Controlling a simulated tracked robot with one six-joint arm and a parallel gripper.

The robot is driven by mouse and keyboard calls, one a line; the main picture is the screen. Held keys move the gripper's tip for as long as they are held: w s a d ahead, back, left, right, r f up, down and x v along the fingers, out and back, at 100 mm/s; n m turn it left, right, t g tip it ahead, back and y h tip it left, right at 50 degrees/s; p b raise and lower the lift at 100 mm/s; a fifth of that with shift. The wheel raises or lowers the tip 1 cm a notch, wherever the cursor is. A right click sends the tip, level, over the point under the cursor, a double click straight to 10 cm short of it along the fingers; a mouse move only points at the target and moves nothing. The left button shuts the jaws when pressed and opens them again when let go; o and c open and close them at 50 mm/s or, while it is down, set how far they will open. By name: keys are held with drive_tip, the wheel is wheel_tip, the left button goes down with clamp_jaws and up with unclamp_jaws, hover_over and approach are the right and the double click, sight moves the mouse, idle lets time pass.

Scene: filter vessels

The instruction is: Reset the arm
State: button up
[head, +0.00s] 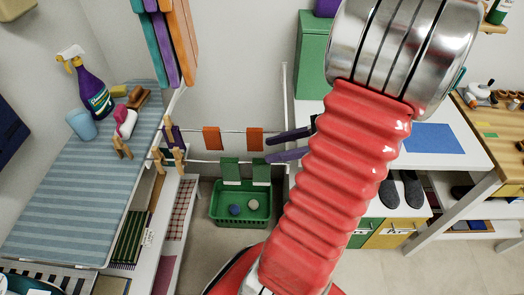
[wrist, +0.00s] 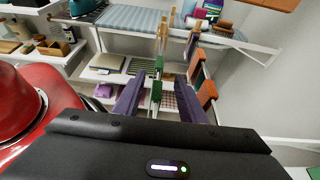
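My gripper (head: 270,148) shows in the head view just right of the middle, partly behind my red ribbed arm. Its two dark purple fingers point left and stand apart. In the wrist view my gripper (wrist: 162,88) also has its fingers apart, with no object held between them. The finger tips are close to the two white rails (head: 222,131) of a drying rack; I cannot tell whether they touch. Orange cloths (head: 212,138) and green cloths (head: 231,171) hang on the rails. Wooden pegs (head: 170,133) sit at the rails' left end.
A striped ironing surface (head: 78,180) at left holds a purple spray bottle (head: 92,90) and a blue cup (head: 82,124). A green basket (head: 262,212) with two balls stands on the floor below the rails. A white table (head: 455,150) and a wooden bench (head: 495,130) stand at right.

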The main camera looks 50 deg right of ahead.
drive_tip(key=shift+v, duration=0.85)
drive_tip(key=shift+a, duration=0.15)
drive_tip(key=shift+w+a, duration=0.25)
drive_tip(key=shift+a, duration=0.05)
drive_tip(key=w+a+r+n+g+h, duration=0.1)
drive_tip(key=w+a+r+n+h, duration=0.1)
drive_tip(key=a+n, duration=0.6)
drive_tip(key=w+a+r+n+g+h, duration=0.2)
drive_tip(key=a+r+n+h, duration=0.1)
drive_tip(key=a+n, duration=0.6)
drive_tip(key=w+a+r+n+g+h, duration=0.2)
drive_tip(key=a+r+n+h, duration=0.1)
drive_tip(key=a+n, duration=0.6)
drive_tip(key=shift+w+a+r+n, duration=0.3)
drive_tip(key=shift+w+n, duration=0.1)
drive_tip(key=shift+n, duration=0.8)
